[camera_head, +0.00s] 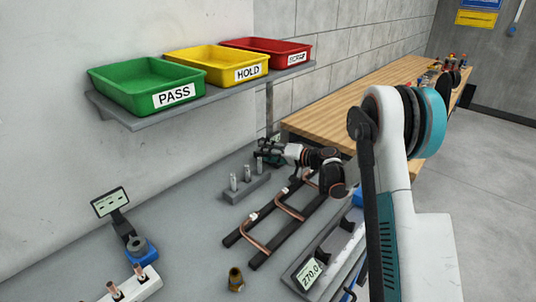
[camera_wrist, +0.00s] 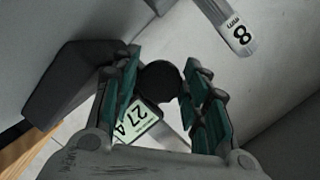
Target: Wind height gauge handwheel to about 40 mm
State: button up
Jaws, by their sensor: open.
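My gripper (camera_head: 268,152) is at the wall side of the grey bench, near the corner of the wooden bench. In the wrist view my gripper (camera_wrist: 160,72) is open, with its teal-padded fingers on either side of a black round knob (camera_wrist: 160,82), which looks like the handwheel. I cannot tell whether the pads touch it. A pale display (camera_wrist: 136,122) below it reads about 27.4, seen tilted and partly hidden by a finger. A dark block (camera_wrist: 72,82) stands left of the fingers. In the head view the arm mostly hides the gauge.
Several metal pins stand in a grey block (camera_head: 238,193) close beside my gripper; one pin (camera_wrist: 238,36) is labelled 8 mm. Bent copper tubes (camera_head: 252,243) lie on dark rails. Green (camera_head: 118,103), yellow and red trays sit on a wall shelf above. A display (camera_head: 311,273) reads 270.0.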

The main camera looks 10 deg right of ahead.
jog(key=shift+c, duration=0.6)
jog(key=c, duration=0.7)
jog(key=shift+o, duration=0.2)
jog(key=shift+f+m+y+b, duration=0.1)
jog(key=shift+m+y+b, duration=0.45)
jog(key=shift+m, duration=0.65)
jog(key=shift+m+y+b, duration=0.55)
jog(key=shift+m+b, duration=0.05)
jog(key=shift+m, duration=1.2)
jog(key=o, duration=0.8)
jog(key=shift+d, duration=0.1)
